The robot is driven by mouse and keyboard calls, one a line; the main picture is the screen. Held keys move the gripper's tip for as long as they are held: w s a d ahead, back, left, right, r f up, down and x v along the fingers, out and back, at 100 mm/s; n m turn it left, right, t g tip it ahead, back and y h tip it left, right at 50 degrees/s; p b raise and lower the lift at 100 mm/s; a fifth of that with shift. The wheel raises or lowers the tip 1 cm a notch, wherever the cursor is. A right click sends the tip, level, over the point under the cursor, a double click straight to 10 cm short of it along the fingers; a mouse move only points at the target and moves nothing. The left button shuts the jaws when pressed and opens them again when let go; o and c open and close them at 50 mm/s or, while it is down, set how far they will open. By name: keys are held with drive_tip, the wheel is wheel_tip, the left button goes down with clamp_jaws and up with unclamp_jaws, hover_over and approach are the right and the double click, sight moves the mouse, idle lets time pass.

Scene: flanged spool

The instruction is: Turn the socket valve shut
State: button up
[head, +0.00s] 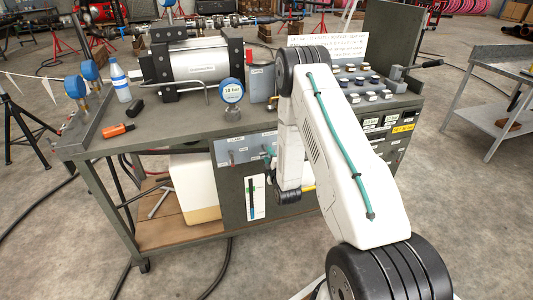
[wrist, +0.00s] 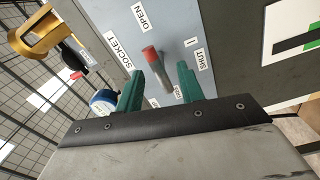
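The socket valve lever (wrist: 151,55) has a grey stem and a red tip, on a grey-blue panel (wrist: 92,12). In the wrist view its red end points up and left, toward the OPEN label (wrist: 141,18). The SHUT label (wrist: 199,54) is to its right, and the SOCKET label (wrist: 119,50) to its left. My gripper (wrist: 160,60) is open, with one teal finger on each side of the lever. I cannot tell whether either finger touches it. In the head view my arm hides most of the gripper in front of the bench's panel (head: 235,178).
A gold-coloured fitting (wrist: 32,38) and a blue-and-white gauge (wrist: 103,100) lie left in the wrist view. On the bench (head: 180,132) stand a pump cylinder (head: 195,62), a 10 bar gauge (head: 232,92) and a bottle (head: 120,80).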

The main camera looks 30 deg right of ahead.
drive_tip(key=shift+x, duration=1.7)
clamp_jaws()
drive_tip(key=shift+m, duration=0.3)
drive_tip(key=m, duration=0.3)
drive_tip(key=shift+m, duration=0.4)
drive_tip(key=m, duration=0.4)
drive_tip(key=shift+m, duration=0.3)
drive_tip(key=m, duration=0.4)
drive_tip(key=shift+m, duration=2.5)
